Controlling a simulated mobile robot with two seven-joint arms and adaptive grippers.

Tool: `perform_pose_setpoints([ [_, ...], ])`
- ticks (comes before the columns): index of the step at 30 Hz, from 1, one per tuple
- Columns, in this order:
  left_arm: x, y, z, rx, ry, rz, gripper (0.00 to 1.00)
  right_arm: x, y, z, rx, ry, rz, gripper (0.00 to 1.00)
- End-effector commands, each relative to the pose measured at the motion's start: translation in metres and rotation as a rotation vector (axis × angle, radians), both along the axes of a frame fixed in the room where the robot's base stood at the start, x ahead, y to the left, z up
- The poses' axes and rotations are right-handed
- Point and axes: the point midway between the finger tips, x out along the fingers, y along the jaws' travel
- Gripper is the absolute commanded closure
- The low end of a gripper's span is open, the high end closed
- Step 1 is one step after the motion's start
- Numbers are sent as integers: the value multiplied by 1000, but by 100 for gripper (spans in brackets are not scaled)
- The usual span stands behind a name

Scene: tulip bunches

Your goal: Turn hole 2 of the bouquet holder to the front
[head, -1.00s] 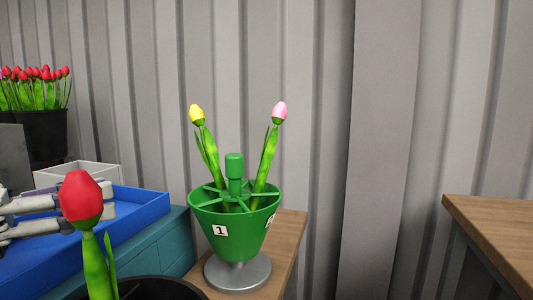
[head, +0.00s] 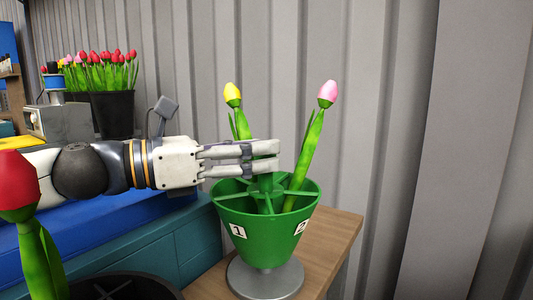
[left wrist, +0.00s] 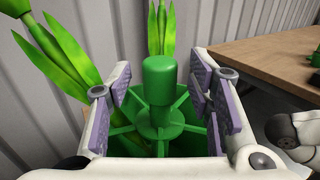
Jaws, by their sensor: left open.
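The green bouquet holder (head: 262,232) stands on a grey round base at the corner of a wooden table. Label 1 (head: 238,231) faces front left and label 2 (head: 300,227) faces front right. A yellow tulip (head: 233,95) and a pink tulip (head: 327,93) stand in it. My left gripper (head: 277,156) reaches in from the left at the holder's central knob. In the left wrist view the knob (left wrist: 159,80) stands between the two open, purple-padded fingers, with gaps beside it. In the head view the fingers hide the knob's top. My right gripper does not show in the head view.
A red tulip (head: 18,185) rises from a dark pot (head: 110,288) at the front left. A blue tray (head: 110,235) lies on a teal cabinet (head: 190,240). Black buckets of tulips (head: 112,112) stand behind. A corrugated wall closes the back.

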Motion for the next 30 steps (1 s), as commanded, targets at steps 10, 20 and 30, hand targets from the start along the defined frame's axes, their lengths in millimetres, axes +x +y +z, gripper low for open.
perform_pose_setpoints([
  [10, 9, -20, 1, 0, -1, 1, 53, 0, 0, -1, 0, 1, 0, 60],
  [20, 9, -19, 1, 0, -1, 1, 100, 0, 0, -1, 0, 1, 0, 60],
  [30, 9, -19, 1, 0, 0, -13, 100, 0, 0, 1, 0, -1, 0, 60],
])
